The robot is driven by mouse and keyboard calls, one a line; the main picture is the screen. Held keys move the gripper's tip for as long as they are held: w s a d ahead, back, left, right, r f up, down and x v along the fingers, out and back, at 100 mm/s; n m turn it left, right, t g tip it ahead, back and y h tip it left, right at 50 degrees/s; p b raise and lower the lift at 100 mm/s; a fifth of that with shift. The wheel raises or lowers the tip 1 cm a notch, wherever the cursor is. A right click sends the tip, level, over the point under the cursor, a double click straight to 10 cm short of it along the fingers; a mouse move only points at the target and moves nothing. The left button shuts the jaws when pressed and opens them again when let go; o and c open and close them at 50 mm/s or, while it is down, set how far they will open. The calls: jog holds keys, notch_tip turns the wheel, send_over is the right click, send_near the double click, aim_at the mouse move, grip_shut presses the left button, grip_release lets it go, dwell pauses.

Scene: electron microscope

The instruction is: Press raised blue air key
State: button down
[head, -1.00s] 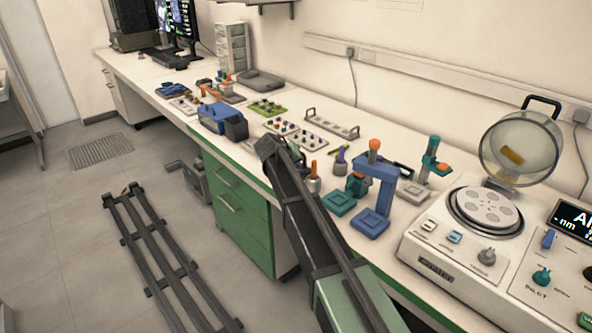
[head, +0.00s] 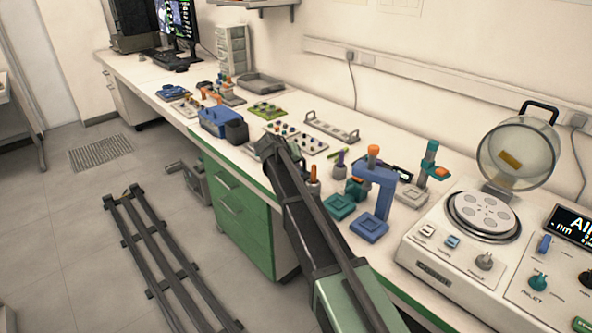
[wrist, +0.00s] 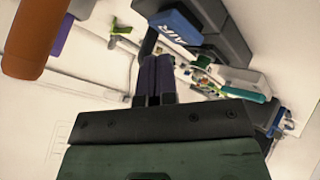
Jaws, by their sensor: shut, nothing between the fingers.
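In the wrist view a blue block lettered AIR (wrist: 176,24) sits at the upper middle, joined to or against a dark grey body. My gripper (wrist: 155,62) points up toward it with its dark fingers together and nothing between them. A gap appears to show between fingertips and block; contact cannot be told. In the head view my gripper (head: 268,146) is over the bench's front edge. A blue unit with a dark box (head: 213,121) stands just left of it; no lettering is readable there. A small blue key (head: 453,241) shows on the white console at right.
Orange-handled tools (head: 313,171) and a blue stand (head: 374,190) are right of my gripper. Small knobbed panels (head: 308,142) lie behind it. An orange handle (wrist: 38,38) fills the wrist view's upper left. The white console (head: 440,262) occupies the right.

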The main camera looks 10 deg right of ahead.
notch_tip(320, 180, up, 5)
jog(key=p, duration=0.5)
jog(key=shift+r, duration=0.1)
dwell(0.3)
dwell(0.4)
jog(key=s+r+g+y+p, duration=0.1)
jog(key=s+g+y+p, duration=0.2)
jog(key=s, duration=1.6)
jog(key=s+r+g+y+p, duration=0.2)
jog(key=s+p, duration=0.3)
jog(key=s, duration=1.4)
jog(key=shift+s+d+r+g+y+p, duration=0.2)
jog(key=shift+s+d+g+y+p, duration=0.15)
jog(key=shift+g+y, duration=0.4)
